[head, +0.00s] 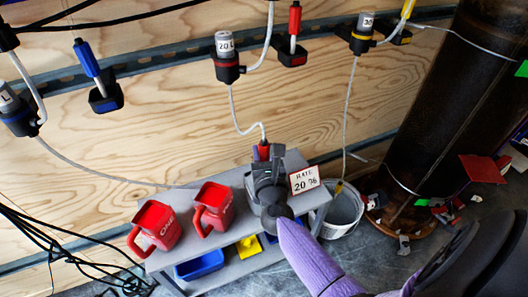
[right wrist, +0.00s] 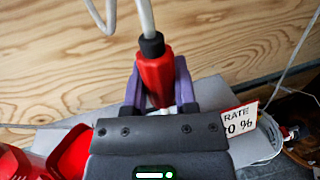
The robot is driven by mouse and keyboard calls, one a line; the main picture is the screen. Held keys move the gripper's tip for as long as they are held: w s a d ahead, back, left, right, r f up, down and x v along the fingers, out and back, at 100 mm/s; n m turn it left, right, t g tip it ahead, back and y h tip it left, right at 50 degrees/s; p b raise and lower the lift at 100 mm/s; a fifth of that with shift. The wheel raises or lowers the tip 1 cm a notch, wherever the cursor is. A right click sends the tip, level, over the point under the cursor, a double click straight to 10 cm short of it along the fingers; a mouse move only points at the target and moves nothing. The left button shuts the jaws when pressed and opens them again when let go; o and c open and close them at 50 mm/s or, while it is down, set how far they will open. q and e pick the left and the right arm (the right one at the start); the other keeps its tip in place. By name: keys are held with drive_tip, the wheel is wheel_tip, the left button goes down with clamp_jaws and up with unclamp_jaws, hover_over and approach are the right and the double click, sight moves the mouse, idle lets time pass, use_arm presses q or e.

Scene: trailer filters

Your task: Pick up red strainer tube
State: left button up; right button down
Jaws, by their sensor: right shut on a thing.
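The red strainer tube (right wrist: 155,75), with a black collar and a white hose on top, is upright between the purple fingers of my right gripper (right wrist: 160,90). In the head view only a small red part of the tube (head: 264,152) shows, above my right gripper (head: 262,158). The gripper is over the back of the grey cart. I cannot tell whether the tube touches the cart. My left gripper is not in view.
Two red jugs (head: 155,226) (head: 213,207) stand on the grey cart (head: 256,216), left of my gripper. A "RATE 20 %" sign (head: 304,180) and a white bucket (head: 343,212) are to the right. Hoses hang from wall-mounted filters (head: 226,62) above. A dark column stands at right.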

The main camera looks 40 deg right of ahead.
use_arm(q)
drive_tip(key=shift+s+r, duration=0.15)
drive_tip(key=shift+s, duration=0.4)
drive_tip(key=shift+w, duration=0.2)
